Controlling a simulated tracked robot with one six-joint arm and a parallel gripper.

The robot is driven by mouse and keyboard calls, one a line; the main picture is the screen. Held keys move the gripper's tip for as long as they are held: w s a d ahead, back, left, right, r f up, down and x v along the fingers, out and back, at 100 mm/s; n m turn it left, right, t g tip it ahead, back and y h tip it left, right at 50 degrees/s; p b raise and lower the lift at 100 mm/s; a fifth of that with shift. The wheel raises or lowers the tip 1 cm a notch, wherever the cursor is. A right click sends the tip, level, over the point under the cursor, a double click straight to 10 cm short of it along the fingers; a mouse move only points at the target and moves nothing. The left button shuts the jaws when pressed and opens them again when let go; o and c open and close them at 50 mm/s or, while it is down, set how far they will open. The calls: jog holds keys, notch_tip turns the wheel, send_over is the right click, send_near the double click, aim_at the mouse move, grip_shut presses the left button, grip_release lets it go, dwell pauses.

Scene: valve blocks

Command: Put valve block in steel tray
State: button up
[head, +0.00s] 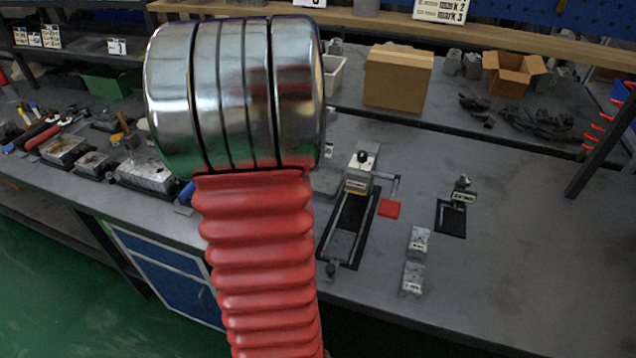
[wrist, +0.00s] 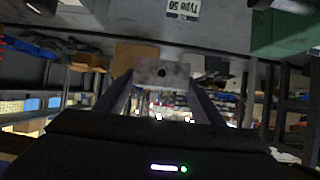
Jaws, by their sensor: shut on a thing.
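In the wrist view my gripper (wrist: 162,88) is shut on a grey valve block (wrist: 161,72), a plain metal face with a dark hole, held between the two dark fingers. My gripper is not seen in the head view, where my own arm covers the middle. Two small labelled grey blocks (head: 418,241) stand near the front right of the bench in the head view. I cannot make out a steel tray for certain in either view.
A vise-like fixture (head: 347,225) with a red pad (head: 389,208) and a smaller black-based fixture (head: 451,217) stand on the bench. A cardboard box (head: 398,76) and an open box (head: 512,72) are behind. Metal parts and tools crowd the left. The right front bench is clear.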

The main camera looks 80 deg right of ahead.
jog(key=shift+s+f, duration=0.15)
jog(key=shift+f, duration=0.3)
notch_tip(320, 180, down, 11)
jog(key=shift+w+f, duration=0.15)
jog(key=shift+w, duration=0.05)
jog(key=shift+a, duration=0.1)
jog(key=shift+f, duration=2.9)
jog(key=shift+f, duration=2.1)
jog(key=shift+f, duration=0.1)
